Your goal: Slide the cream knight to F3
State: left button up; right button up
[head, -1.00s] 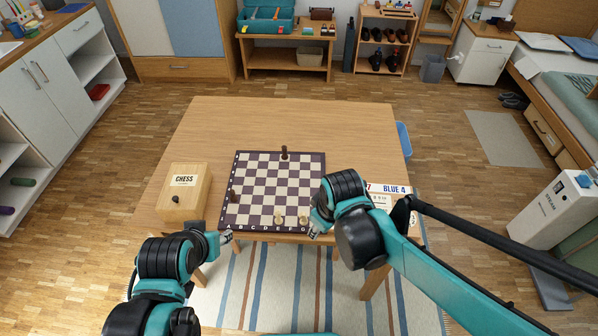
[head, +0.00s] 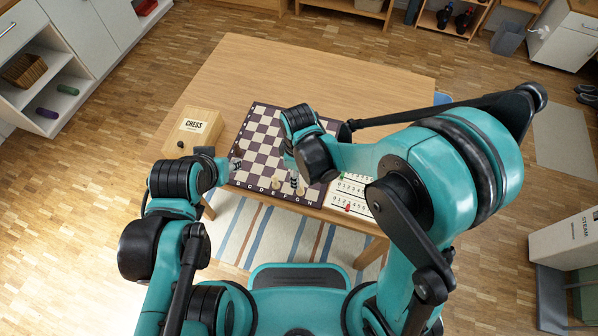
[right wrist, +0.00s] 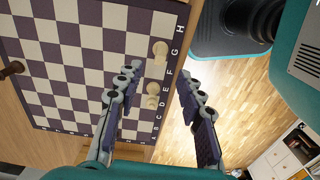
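The chessboard (head: 258,128) lies on the table, its front row marked with letters. A cream piece, likely the knight (head: 300,191), stands near G on the front row; it also shows in the right wrist view (right wrist: 160,51). Another cream piece (head: 277,182) stands near E, also in the right wrist view (right wrist: 152,95).
A dark piece (right wrist: 12,69) stands at the board's far side in the right wrist view. A wooden chess box (head: 190,132) is left of the board. The table (head: 260,70) is clear behind the board.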

notch_tip(320, 180, down, 8)
jog(key=b, duration=0.3)
jog(key=shift+r, duration=0.15)
grip_shut()
